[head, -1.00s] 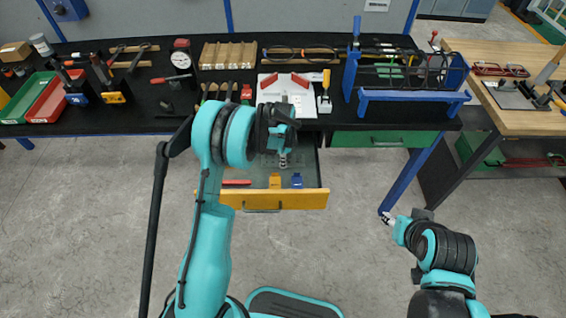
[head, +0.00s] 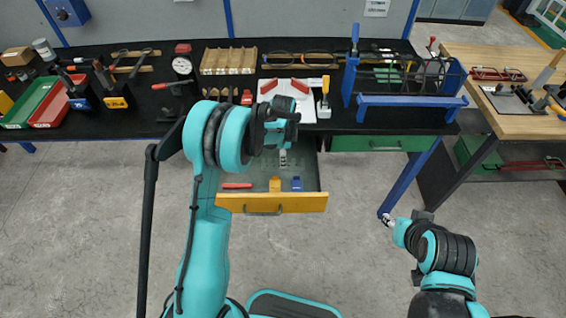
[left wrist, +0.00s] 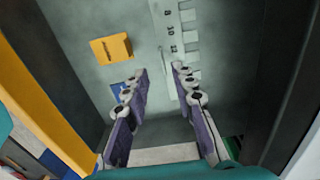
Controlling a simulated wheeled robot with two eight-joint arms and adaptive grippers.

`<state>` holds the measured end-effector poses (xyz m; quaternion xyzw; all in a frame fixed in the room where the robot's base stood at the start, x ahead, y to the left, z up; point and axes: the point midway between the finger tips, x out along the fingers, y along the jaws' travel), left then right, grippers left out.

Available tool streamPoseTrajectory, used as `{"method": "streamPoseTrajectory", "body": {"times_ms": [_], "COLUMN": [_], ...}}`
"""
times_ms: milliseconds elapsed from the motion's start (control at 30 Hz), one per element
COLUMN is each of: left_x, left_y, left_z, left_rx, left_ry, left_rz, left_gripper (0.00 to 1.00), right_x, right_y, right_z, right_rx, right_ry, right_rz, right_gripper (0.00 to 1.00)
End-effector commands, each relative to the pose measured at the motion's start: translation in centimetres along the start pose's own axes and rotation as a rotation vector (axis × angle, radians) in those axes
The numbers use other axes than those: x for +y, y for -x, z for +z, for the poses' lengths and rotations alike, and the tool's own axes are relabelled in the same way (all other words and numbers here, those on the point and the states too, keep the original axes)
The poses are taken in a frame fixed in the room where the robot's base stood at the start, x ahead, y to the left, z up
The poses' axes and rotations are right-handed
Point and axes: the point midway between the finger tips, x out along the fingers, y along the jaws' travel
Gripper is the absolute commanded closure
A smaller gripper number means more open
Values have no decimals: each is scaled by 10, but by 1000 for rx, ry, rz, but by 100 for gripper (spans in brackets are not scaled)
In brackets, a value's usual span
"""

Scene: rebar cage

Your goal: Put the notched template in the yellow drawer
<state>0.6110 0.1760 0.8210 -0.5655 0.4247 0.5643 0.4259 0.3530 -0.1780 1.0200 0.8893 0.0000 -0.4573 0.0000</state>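The notched template (left wrist: 176,45) is a pale grey strip with square notches along one side and printed numbers. It lies inside the open yellow drawer (head: 270,203), on its grey floor. It also shows in the head view (head: 283,158), partly covered by my left gripper (head: 281,150). In the left wrist view, my left gripper (left wrist: 160,82) is open, its two fingers spread either side of the template's near end with gaps visible. My right gripper (head: 388,219) is low at the right, away from the drawer; its fingers are too small to read.
The drawer also holds a yellow block (left wrist: 111,47), a blue block (head: 296,183) and a red item (head: 237,185). The black bench (head: 340,115) above is crowded with tools. A closed green drawer (head: 377,143) sits to the right. The floor in front is clear.

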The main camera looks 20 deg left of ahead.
Motion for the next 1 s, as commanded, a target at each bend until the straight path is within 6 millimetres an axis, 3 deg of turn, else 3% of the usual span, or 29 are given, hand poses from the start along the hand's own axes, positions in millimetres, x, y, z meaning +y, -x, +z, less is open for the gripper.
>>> {"method": "streamPoseTrajectory", "body": {"times_ms": [33,133,467,567,800,1000], "left_x": [0,0,3,13,70,134], "left_y": [16,37,76,98,180,223], "left_z": [0,0,1,4,21,40], "left_rx": [0,0,2,13,92,204], "left_ry": [0,0,17,81,404,695], "left_rz": [0,0,-8,-38,-174,-278], "left_gripper": [74,74,74,74,74,74], "right_x": [0,0,0,0,0,0], "right_y": [6,12,19,19,19,19], "right_z": [-5,-9,-14,-14,-13,-13], "right_rx": [0,0,0,0,0,0], "right_ry": [0,0,0,0,0,0], "right_rz": [0,0,0,0,0,0], "right_gripper": [60,60,60,60,60,60]}}
